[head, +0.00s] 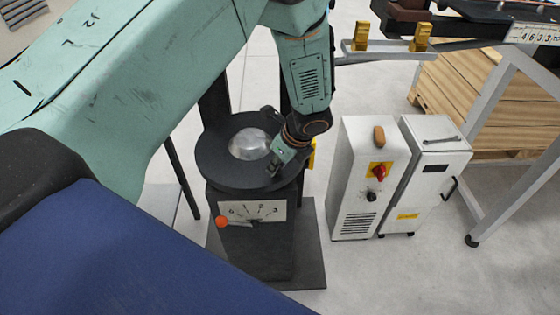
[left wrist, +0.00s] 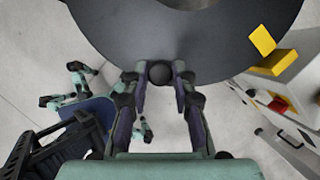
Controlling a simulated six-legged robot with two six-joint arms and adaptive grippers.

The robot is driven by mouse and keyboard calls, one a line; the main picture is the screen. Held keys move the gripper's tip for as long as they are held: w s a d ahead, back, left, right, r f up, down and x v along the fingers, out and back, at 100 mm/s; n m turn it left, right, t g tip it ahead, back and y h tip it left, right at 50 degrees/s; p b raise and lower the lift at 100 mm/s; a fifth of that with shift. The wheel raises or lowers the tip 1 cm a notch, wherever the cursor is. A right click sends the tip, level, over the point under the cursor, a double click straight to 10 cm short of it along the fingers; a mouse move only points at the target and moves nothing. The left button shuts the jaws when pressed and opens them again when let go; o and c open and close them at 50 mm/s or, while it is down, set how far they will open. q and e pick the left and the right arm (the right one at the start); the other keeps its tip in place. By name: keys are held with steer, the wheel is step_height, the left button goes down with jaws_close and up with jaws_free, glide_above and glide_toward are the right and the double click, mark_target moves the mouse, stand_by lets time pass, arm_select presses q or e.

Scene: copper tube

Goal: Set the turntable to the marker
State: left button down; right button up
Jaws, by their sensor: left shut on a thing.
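My left gripper (head: 279,164) is at the disc's right front edge. In the left wrist view its fingers (left wrist: 160,80) are shut on a round black knob (left wrist: 160,73) at the rim. A yellow marker (head: 312,154) shows just right of the disc, partly behind my arm; in the wrist view a yellow piece (left wrist: 262,40) stands by the rim. My right gripper is not in view.
A white dial plate (head: 265,210) and a lever with an orange ball (head: 221,221) are on the pedestal front. White cabinets (head: 365,205) stand close on the right. Floor left of the pedestal is mostly clear.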

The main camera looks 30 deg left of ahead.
arm_select(q)
steer(key=shift+s, duration=0.1)
steer(key=c, duration=1.1)
jaws_free()
steer(key=shift+a, duration=0.1)
steer(key=v, duration=1.2)
